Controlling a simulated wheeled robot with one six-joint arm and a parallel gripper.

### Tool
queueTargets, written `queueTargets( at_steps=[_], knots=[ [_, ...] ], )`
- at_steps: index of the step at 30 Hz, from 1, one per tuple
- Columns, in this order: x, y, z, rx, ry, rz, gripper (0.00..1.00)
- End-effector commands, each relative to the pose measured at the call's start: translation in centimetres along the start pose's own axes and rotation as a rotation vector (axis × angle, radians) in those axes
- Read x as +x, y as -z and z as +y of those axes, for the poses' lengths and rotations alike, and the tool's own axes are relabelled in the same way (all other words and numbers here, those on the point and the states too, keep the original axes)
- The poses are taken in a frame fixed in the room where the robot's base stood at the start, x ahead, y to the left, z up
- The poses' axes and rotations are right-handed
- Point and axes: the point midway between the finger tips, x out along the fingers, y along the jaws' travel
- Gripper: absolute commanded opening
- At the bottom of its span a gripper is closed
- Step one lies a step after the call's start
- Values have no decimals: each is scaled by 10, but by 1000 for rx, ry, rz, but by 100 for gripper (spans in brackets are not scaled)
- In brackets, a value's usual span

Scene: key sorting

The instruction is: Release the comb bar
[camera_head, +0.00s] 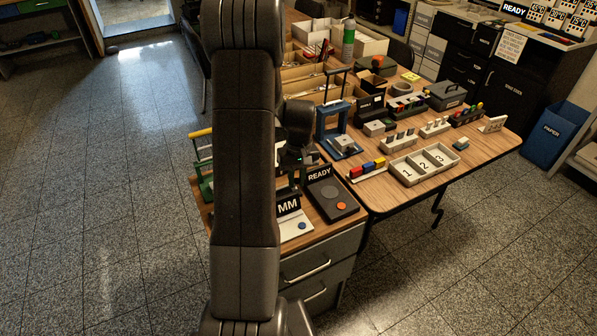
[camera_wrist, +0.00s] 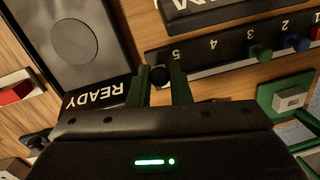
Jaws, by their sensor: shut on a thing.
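In the wrist view, a dark bar (camera_wrist: 228,46) with a pale strip along its edge carries the numbers 1 to 5. I cannot tell for sure that this is the comb bar. Green, blue and red knobs stand at its low-numbered end. What lies below the knob is hidden. In the head view my arm covers the bar and the fingertips.
A dark READY device (camera_head: 333,199) lies close beside the bar; its plate (camera_wrist: 72,42) is left in the wrist view. An MM display (camera_head: 288,206) is close too. A numbered tray (camera_head: 424,177) and several key racks stand on the right table. Floor in front is clear.

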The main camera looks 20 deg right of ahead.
Motion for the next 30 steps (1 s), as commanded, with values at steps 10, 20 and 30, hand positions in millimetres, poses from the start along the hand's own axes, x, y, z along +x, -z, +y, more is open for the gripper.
queueTargets(
  at_steps=[10, 20, 30],
  knots=[
    [-6, 16, -3, 22, -48, -265, 0],
    [-4, 23, -4, 36, -71, -394, 0],
    [-4, 24, -4, 38, -76, -420, 0]
  ],
)
